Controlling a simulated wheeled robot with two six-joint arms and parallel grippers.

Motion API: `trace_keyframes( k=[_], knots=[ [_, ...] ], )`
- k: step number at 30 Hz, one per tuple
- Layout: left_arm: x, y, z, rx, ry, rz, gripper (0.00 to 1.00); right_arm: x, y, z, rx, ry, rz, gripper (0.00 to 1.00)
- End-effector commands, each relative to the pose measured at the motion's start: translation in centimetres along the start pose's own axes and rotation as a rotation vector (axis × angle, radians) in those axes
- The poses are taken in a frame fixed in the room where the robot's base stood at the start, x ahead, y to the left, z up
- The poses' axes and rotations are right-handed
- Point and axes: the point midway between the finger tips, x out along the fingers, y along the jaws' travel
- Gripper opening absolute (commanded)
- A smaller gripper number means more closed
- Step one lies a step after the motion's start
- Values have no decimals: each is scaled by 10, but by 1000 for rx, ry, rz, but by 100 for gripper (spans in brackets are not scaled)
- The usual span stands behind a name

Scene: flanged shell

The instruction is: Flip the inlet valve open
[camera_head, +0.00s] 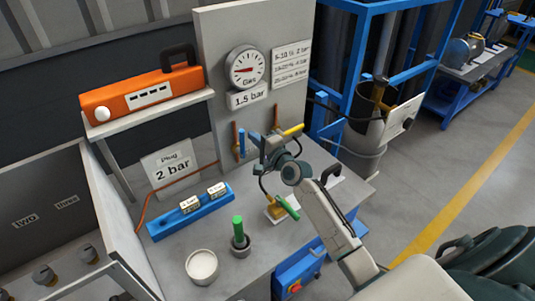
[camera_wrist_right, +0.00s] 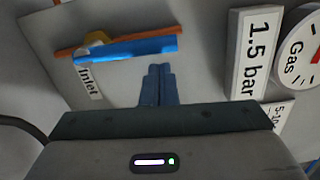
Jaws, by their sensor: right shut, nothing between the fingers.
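The inlet valve's blue lever (camera_head: 241,145) is on the grey upright panel, below the gauge. In the right wrist view the blue lever (camera_wrist_right: 130,48) lies along the copper pipe (camera_wrist_right: 72,51), parallel to it, beside the "Inlet" label (camera_wrist_right: 90,82). My right gripper (camera_head: 257,139) is just right of the lever in the head view. In the wrist view its two fingers (camera_wrist_right: 159,68) are together and empty, with the tips close to the lever's edge. I cannot tell whether they touch it. My left gripper is not in view.
A yellow lever (camera_head: 292,129) crosses another pipe to the right of my gripper. The gas gauge (camera_head: 246,67) and "1.5 bar" plate (camera_head: 248,98) are above. A blue block (camera_head: 190,212), a green-handled item (camera_head: 238,230) and a white cup (camera_head: 202,266) stand on the bench.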

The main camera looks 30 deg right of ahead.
Motion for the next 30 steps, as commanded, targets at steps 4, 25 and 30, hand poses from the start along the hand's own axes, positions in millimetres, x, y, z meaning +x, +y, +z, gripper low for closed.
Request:
trace_keyframes(
  k=[4, 25, 30],
  knots=[
    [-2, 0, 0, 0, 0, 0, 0, 0, -2, 6, -69, 0, 3, 0],
    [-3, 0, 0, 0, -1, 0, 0, 0, -2, 11, -139, 0, 6, 0],
    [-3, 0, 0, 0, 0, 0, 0, 0, -2, 12, -138, 0, 7, 0]
  ],
)
